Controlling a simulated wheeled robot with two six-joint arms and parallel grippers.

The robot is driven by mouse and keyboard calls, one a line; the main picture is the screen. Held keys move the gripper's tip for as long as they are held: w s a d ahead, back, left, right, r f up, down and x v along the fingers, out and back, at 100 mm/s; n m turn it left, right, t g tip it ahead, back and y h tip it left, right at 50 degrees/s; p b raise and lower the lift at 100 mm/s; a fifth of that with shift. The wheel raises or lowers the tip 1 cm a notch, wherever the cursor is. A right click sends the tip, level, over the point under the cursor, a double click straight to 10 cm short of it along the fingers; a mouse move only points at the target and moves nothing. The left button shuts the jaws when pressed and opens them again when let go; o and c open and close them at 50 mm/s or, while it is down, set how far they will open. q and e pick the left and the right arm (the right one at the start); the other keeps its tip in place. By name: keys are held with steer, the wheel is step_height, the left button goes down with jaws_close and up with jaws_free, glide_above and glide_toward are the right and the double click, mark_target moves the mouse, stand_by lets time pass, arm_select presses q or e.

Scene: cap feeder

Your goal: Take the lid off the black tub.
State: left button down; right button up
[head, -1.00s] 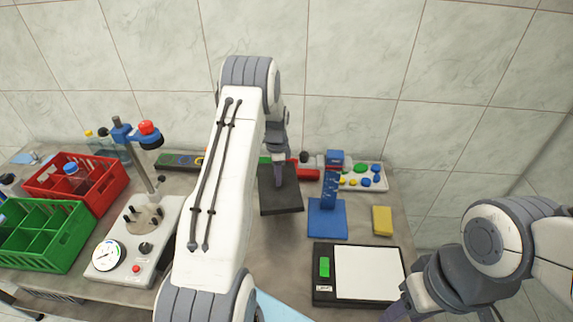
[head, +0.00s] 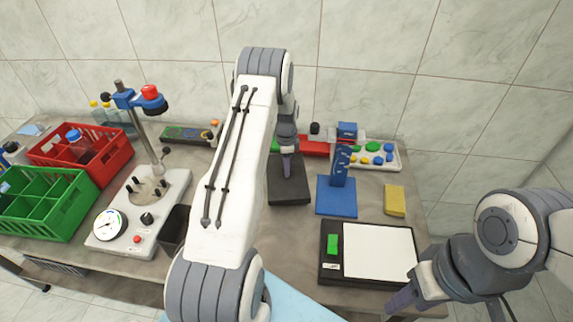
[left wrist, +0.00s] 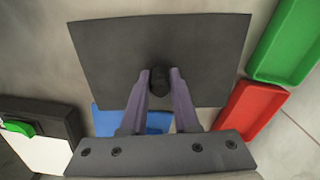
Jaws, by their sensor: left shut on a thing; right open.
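My left gripper (head: 287,172) is shut on the small dark knob (left wrist: 160,80) in the middle of a flat, black, square lid (head: 290,191). In the left wrist view, the lid (left wrist: 205,45) spreads out beyond the purple fingers, one on each side of the knob. The lid hides what is under it. I cannot tell whether it rests on the black tub or hangs just above it. My right gripper (head: 408,300) is open and empty in front of the scale, at the lower right.
A blue stand (head: 337,197) is close right of the lid, with a yellow block (head: 394,200) beyond. A scale (head: 331,270) stands in front. A red tray (head: 315,148) lies behind the lid. A dark bin (head: 173,232), partly behind my left arm, stands beside the gauge device (head: 110,240).

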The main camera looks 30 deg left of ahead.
arm_select(q)
steer(key=shift+f+b, duration=0.35)
steer(key=shift+f, duration=0.5)
steer(key=c, duration=0.6)
jaws_free()
steer(key=shift+o, duration=0.4)
steer(key=o, duration=0.3)
steer(key=shift+o, duration=0.2)
steer(key=shift+r, duration=0.1)
step_height(320, 180, up, 10)
steer(key=p, duration=0.6)
steer(key=shift+p, duration=0.35)
